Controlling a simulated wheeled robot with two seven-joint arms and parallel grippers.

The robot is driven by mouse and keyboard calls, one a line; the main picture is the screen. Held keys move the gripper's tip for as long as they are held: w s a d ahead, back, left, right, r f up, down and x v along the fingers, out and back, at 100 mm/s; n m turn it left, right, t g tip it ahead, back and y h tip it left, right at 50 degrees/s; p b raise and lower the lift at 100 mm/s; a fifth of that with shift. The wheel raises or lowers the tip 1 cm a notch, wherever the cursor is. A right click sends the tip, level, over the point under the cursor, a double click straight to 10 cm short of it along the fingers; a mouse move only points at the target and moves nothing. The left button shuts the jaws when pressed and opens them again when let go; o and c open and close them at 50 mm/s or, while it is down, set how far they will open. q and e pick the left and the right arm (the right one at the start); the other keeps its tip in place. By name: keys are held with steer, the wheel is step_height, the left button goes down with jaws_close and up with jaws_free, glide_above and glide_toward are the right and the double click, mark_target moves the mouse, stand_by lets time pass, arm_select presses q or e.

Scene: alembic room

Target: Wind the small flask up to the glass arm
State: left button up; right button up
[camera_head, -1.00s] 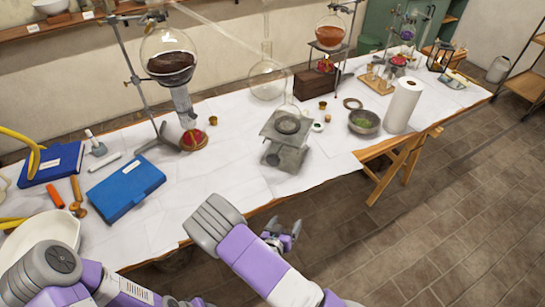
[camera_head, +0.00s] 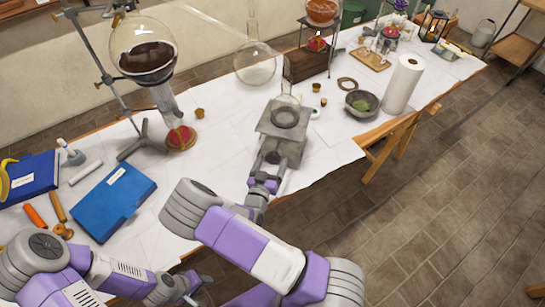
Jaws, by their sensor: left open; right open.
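The small clear flask (camera_head: 286,107) sits on the top plate of the grey lab jack (camera_head: 267,127), which stands near the table's front edge. A thin glass arm (camera_head: 212,19) slants down to the right at the top of the view, above and behind the flask and apart from it. My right gripper (camera_head: 266,168) is open at the front of the jack, its fingers pointing at it; whether they touch it I cannot tell. My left gripper (camera_head: 196,286) is open and empty low in the view, off the front of the table.
A large flask of dark liquid (camera_head: 143,47) hangs on a stand at left. A clear round flask (camera_head: 255,64) stands behind the jack. A bowl (camera_head: 361,103) and paper roll (camera_head: 403,86) are at right. A blue book (camera_head: 113,202) lies at left.

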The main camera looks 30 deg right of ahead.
steer(key=shift+x, duration=1.2)
steer(key=shift+w, duration=0.1)
steer(key=c, duration=1)
steer(key=shift+c, duration=0.2)
steer(key=shift+f+m+b, duration=0.15)
steer(key=shift+m+b, duration=0.15)
steer(key=shift+m, duration=0.1)
